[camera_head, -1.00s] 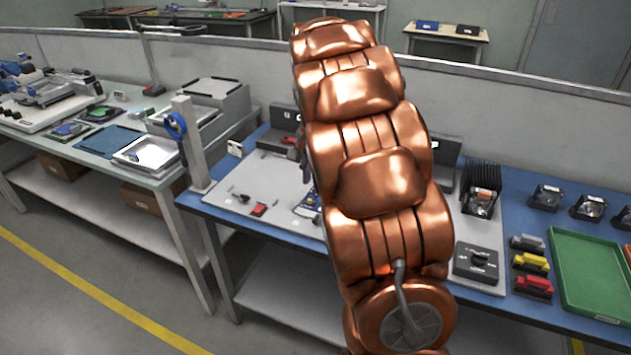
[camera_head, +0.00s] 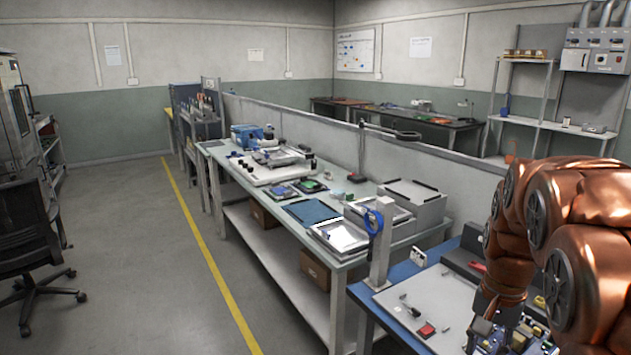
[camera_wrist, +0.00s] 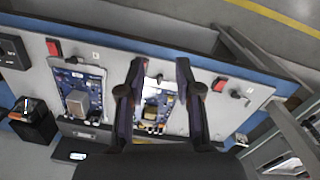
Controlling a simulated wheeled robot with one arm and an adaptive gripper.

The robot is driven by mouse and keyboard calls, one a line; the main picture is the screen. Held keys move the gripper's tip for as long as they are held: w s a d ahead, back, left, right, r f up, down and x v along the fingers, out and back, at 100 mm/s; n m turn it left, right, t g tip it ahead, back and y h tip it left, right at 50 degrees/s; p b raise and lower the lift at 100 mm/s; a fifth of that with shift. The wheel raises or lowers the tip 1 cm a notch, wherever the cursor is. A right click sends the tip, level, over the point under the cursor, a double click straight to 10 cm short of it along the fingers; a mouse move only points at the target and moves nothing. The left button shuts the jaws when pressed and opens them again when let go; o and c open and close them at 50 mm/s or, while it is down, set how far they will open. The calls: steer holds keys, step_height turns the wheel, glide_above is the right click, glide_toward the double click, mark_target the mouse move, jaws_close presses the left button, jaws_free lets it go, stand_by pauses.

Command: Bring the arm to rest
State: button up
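My gripper (camera_wrist: 160,75) shows in the wrist view with its two dark fingers well apart. Nothing is clamped between them. Behind and below the fingers lies a blue circuit board (camera_wrist: 153,112), partly hidden by them; the gap in height cannot be told. My copper arm fills the right edge of the head view, bent down over the blue bench (camera_head: 403,271). The gripper's fingers are hard to make out there.
A second circuit board (camera_wrist: 84,98) lies left in the wrist view, near a black box (camera_wrist: 34,122). Red parts (camera_head: 427,330) lie on the grey mat (camera_head: 447,296). A blue tape roll (camera_head: 373,221) hangs on a post. The left floor is open, with a chair (camera_head: 25,235).

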steer(key=s+a+n+p, duration=0.1)
steer(key=s+a+n, duration=0.2)
steer(key=s, duration=0.4)
steer(key=s+a+n+p, duration=0.1)
steer(key=s+a+n, duration=0.1)
steer(key=s+a, duration=0.3)
steer(key=s+a+n+g+p, duration=0.1)
steer(key=s+a+n+p, duration=0.1)
steer(key=s, duration=0.8)
steer(key=shift+a+n, duration=0.8)
steer(key=shift+a, duration=0.15)
steer(key=shift+d, duration=0.1)
